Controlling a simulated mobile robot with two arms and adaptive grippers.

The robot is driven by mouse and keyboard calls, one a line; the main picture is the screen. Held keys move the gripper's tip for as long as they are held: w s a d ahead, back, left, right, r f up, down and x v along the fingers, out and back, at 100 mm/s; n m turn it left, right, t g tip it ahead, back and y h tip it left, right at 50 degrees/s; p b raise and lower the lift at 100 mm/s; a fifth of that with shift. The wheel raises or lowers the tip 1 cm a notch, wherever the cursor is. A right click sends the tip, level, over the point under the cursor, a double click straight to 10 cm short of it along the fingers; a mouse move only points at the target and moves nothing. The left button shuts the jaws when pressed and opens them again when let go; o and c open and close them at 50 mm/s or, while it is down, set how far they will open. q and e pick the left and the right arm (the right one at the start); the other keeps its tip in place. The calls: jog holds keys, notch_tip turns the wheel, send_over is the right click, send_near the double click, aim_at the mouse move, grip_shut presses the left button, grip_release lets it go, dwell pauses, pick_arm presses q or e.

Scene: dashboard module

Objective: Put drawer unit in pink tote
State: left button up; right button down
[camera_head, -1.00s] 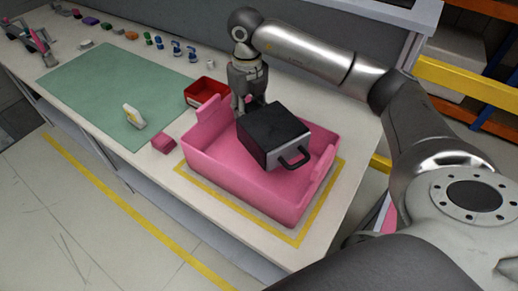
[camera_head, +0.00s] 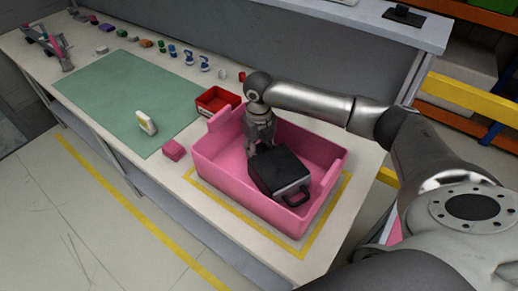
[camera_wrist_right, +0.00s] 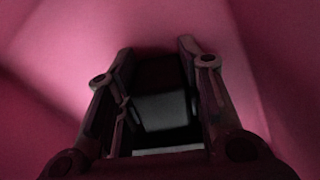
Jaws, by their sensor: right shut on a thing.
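The drawer unit (camera_head: 281,171) is a black box with a dark handle on its front, seen in the head view inside the pink tote (camera_head: 225,178). My right gripper (camera_head: 262,147) reaches down into the tote and is shut on the back end of the drawer unit. In the right wrist view the dark drawer unit (camera_wrist_right: 165,105) lies between the two fingers of my right gripper (camera_wrist_right: 158,60), with pink tote walls (camera_wrist_right: 45,60) around. Whether the unit touches the tote floor is hidden. My left gripper is not in view.
The tote stands inside a yellow outline (camera_head: 318,232) on the table's near right end. A red bin (camera_head: 216,100) is close behind it, and a pink block (camera_head: 173,149) lies to its left. A green mat (camera_head: 120,100) holds a white and yellow item (camera_head: 147,123).

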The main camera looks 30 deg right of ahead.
jog(key=c, duration=1.4)
grip_release()
jog(key=shift+f, duration=0.1)
jog(key=o, duration=0.4)
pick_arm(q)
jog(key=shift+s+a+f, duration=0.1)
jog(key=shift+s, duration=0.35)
pick_arm(e)
jog(key=shift+o, duration=0.2)
notch_tip(320, 180, up, 12)
jog(key=shift+r+b, duration=0.2)
jog(key=shift+b, duration=1.05)
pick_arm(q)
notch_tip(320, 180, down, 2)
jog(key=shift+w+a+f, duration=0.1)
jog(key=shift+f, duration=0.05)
pick_arm(e)
jog(key=shift+f, duration=0.1)
